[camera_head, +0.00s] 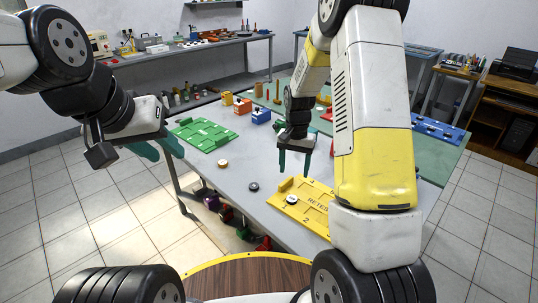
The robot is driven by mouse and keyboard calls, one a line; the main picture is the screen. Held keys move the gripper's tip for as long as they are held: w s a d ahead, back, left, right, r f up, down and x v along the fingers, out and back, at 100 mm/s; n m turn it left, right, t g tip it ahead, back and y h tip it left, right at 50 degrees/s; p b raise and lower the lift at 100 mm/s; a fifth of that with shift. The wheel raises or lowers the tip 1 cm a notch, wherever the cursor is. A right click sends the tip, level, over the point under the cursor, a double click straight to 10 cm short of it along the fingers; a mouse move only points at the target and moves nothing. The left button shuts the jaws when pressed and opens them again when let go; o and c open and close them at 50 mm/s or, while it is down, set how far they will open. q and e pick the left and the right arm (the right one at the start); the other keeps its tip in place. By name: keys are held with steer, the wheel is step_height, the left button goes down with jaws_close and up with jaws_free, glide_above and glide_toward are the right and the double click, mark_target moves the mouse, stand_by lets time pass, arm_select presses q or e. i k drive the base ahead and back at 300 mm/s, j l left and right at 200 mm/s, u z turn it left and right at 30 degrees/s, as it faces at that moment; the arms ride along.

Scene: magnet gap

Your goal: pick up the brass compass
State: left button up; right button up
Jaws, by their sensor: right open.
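A small round brass-coloured piece with a pale face, which looks like the brass compass (223,163), lies on the grey table (228,180) in front of the green board. My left gripper (164,151) is at the table's left edge, left of the brass piece and apart from it. Its teal fingers are spread and empty. My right gripper (294,164) points down over the table, right of the brass piece. Its teal fingers are apart with nothing visible between them.
A dark round piece (253,186) lies near the table's front. A yellow lettered tray (311,210) holds a white-topped round piece (292,199). Bare table lies around the brass piece.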

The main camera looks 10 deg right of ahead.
mark_target(223, 163)
steer(key=i+j, duration=0.3)
steer(key=j, duration=0.15)
steer(key=i+j, duration=0.25)
steer(key=j, duration=0.15)
steer(key=i+j, duration=0.3)
steer(key=j, duration=0.15)
